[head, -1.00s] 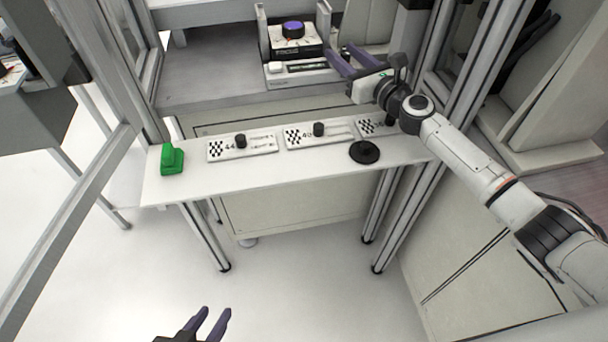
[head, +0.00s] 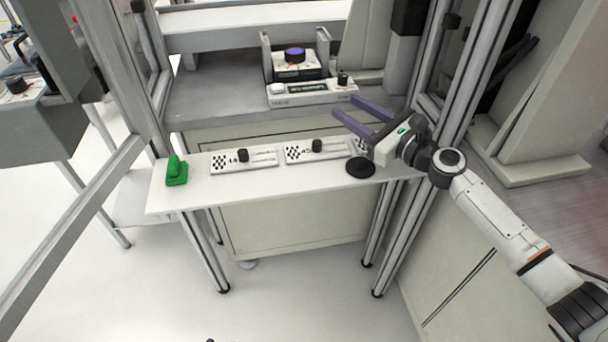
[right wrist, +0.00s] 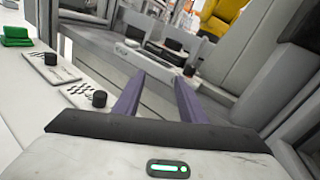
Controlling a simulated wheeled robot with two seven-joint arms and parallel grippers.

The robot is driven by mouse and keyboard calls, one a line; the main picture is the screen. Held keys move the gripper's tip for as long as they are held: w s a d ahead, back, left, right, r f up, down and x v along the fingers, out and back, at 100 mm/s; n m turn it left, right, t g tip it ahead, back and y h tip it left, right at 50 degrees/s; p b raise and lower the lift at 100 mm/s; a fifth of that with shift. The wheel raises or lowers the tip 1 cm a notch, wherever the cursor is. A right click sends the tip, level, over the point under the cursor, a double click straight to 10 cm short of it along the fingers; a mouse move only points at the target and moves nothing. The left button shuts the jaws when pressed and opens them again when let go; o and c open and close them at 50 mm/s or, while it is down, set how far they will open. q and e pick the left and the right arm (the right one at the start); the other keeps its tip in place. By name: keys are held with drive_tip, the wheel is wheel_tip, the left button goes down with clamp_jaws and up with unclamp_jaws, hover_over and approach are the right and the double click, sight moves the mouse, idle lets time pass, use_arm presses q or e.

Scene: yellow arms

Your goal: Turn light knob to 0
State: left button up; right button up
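Two white label plates with black upright knobs show plainly on the white shelf: a left plate (head: 262,163) with its knob (head: 243,155) and a middle plate (head: 300,157) with its knob (head: 317,146). A third plate (head: 361,144) is mostly hidden behind my right gripper. The lettering is too small to tell which knob is the light one. Two knobs also show in the right wrist view, left of the fingers (right wrist: 51,59), (right wrist: 99,99). My right gripper (head: 345,107) is open and empty, its purple fingers apart above the shelf's right part, touching no knob.
A green block (head: 176,172) stands at the shelf's left end. A black round disc (head: 360,167) lies below my right gripper. Behind, a device (head: 310,93) with a black knob (head: 343,79) sits before a purple-topped button box (head: 294,57). Metal posts flank the shelf.

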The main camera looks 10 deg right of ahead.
drive_tip(key=s+a+n, duration=0.2)
drive_tip(key=a, duration=0.1)
drive_tip(key=s+a+n+g+y+p, duration=0.1)
drive_tip(key=s+a+n, duration=0.2)
drive_tip(key=s+a+f+n+y+p, duration=0.1)
drive_tip(key=s+a+n, duration=0.1)
drive_tip(key=s, duration=0.1)
drive_tip(key=shift+s+a+n+g, duration=0.25)
drive_tip(key=shift+a+n+g, duration=0.05)
drive_tip(key=shift+a+g, duration=0.1)
drive_tip(key=s+a+f+n+p, duration=0.1)
drive_tip(key=s+a+n, duration=0.3)
drive_tip(key=s+n, duration=0.3)
drive_tip(key=shift+s+a+f+g, duration=0.2)
drive_tip(key=shift+s+g, duration=0.1)
drive_tip(key=shift+s, duration=0.2)
